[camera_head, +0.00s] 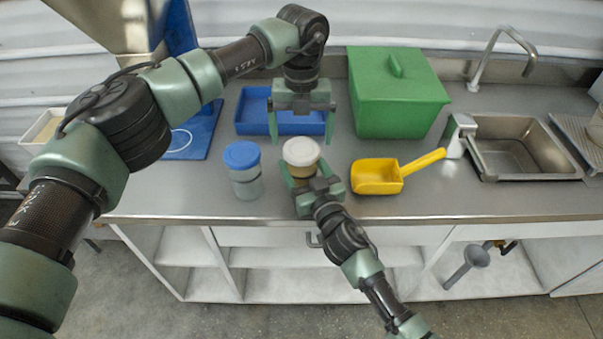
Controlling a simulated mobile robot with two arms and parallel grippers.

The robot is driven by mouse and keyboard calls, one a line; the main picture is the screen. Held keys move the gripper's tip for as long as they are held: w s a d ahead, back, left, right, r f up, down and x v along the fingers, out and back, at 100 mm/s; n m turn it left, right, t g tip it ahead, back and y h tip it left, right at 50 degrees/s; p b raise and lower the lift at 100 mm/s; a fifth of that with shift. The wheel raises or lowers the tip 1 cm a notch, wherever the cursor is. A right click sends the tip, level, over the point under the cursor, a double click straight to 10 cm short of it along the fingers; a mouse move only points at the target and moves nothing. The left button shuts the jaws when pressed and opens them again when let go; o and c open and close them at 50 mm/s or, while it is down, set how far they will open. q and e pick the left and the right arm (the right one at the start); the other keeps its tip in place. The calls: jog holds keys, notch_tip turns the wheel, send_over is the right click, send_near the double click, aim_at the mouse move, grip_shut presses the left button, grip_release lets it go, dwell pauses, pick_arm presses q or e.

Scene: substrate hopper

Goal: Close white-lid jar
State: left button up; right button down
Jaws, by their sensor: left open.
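The white-lid jar (303,169) stands upright on the steel counter, with its white lid (301,151) on top. Whether the lid is fully seated cannot be told. My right gripper (304,168) comes from the front with one finger on each side of the jar body and looks shut on it. It hides the lower part of the jar. My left gripper (301,140) points down from behind and above the jar. Its fingers are wide apart, and nothing is between them that it holds.
A blue-lid jar (243,172) stands just left of the white-lid jar. A yellow scoop (378,178) lies to the right. A blue tray (254,115) and a green lidded bin (396,105) stand behind. A sink (520,158) is at the far right.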

aim_at(302, 148)
pick_arm(q)
jog(key=shift+f, duration=1.9)
jog(key=c, duration=1.5)
jog(key=shift+o, duration=0.2)
jog(key=m, duration=1.1)
jog(key=o, duration=1.6)
notch_tip(302, 148, up, 12)
